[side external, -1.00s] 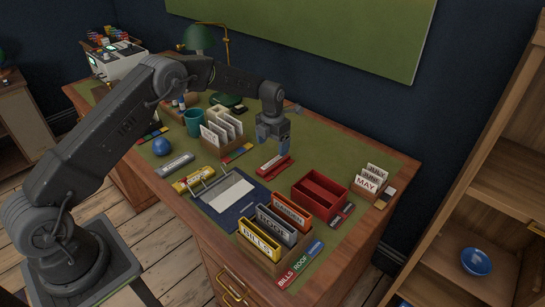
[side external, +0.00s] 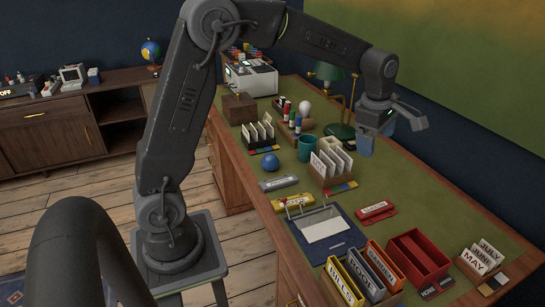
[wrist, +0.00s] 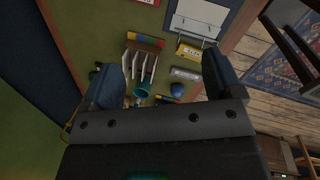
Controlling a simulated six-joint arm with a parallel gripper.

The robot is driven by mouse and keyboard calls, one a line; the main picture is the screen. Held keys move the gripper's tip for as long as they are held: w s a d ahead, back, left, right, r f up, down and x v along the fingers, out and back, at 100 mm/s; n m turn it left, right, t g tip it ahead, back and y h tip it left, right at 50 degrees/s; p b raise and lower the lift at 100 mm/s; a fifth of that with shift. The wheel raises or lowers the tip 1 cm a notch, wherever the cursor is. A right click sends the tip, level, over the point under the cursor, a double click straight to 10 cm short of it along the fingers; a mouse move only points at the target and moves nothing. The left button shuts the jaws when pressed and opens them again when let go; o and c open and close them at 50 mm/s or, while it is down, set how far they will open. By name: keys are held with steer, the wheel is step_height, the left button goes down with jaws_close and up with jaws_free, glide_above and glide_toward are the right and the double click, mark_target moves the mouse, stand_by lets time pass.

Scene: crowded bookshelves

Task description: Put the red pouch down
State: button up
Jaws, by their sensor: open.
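The red pouch (side external: 377,211), flat with a white label, lies on the green desk top, between the blue binder and the right side of the desk. Its edge also shows at the top of the wrist view (wrist: 147,2). My gripper (side external: 366,147) is open and empty, raised above the desk, apart from the pouch and farther back along the desk. In the wrist view its two blue fingers (wrist: 163,78) are spread wide, with upright white cards and a teal cup below between them.
A card holder (side external: 332,165) and a teal cup (side external: 307,148) stand near my gripper. A blue binder (side external: 322,230), a red divided box (side external: 418,260), and a labelled file holder (side external: 362,275) stand toward the front. A green lamp (side external: 340,130) stands behind.

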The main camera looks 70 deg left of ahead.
steer(key=s+d+r+m+t, duration=0.1)
steer(key=s+r+m, duration=0.2)
steer(key=s+m, duration=0.35)
steer(key=s+d+r+m+t, duration=0.1)
steer(key=s+r+m, duration=0.35)
steer(key=s, duration=0.35)
steer(key=s+d+f+m+t, duration=0.1)
steer(key=s+f+m, duration=0.2)
steer(key=s+m, duration=0.8)
steer(key=shift+s+d+f, duration=0.3)
steer(key=shift+s+f, duration=0.05)
steer(key=shift+s, duration=0.55)
